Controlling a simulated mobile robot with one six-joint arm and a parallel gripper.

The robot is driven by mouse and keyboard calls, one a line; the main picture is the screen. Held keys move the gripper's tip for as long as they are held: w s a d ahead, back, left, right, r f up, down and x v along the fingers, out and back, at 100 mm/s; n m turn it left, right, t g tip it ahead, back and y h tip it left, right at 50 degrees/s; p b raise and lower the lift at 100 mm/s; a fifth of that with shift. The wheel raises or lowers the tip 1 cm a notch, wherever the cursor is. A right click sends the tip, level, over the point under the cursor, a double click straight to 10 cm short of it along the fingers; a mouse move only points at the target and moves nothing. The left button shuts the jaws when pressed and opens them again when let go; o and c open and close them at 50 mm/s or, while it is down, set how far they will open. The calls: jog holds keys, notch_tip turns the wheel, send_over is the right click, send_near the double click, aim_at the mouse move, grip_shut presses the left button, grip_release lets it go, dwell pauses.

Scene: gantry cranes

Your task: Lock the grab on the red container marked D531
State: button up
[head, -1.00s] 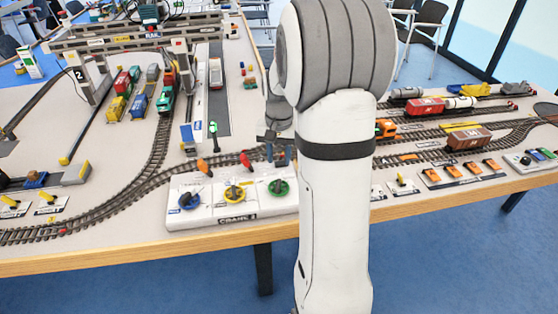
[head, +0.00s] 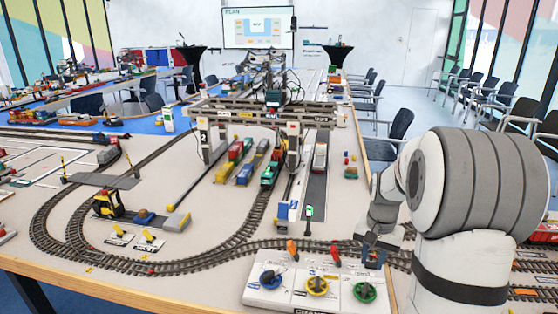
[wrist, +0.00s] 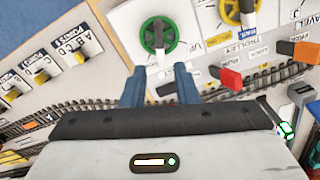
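The gantry crane (head: 262,112) spans the tracks, its dark trolley unit (head: 272,98) on the beam. Below it stand several small containers on wagons, one of them red (head: 236,150); D531 is not legible on any. The control panel (head: 300,298) at the table's front has blue (head: 270,276), yellow (head: 317,286) and green (head: 365,292) knobs, an orange lever (head: 292,250) and a red lever (head: 335,256). My gripper (head: 373,256) is open and empty behind the green knob. In the wrist view, its blue fingers (wrist: 160,80) lie near the green knob (wrist: 158,38), left of the red lever (wrist: 230,78).
Curved track (head: 150,266) runs close behind the panel. A green signal-like post (head: 309,212) stands behind the levers. A yellow vehicle (head: 108,204) and small yellow-lever plates (head: 148,242) are to the left.

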jog(key=s+a+r+n, duration=0.1)
jog(key=s+a+r, duration=0.1)
jog(key=s+a, duration=0.1)
jog(key=s+a+r+n, duration=0.1)
jog(key=s+a+r, duration=0.1)
jog(key=s+a, duration=0.1)
jog(key=s+a+r+n+t, duration=0.1)
jog(key=s+a+r, duration=0.1)
jog(key=s+a, duration=0.1)
jog(key=shift+n, duration=0.3)
grip_shut()
jog(key=s+a+n, duration=0.1)
jog(key=s+a, duration=0.1)
jog(key=s, duration=0.3)
jog(key=s+a+n+t, duration=0.1)
jog(key=s+a+n, duration=0.1)
jog(key=s, duration=0.3)
jog(key=shift+s+a+r, duration=0.25)
jog(key=shift+s+a, duration=0.1)
jog(key=shift+a, duration=0.4)
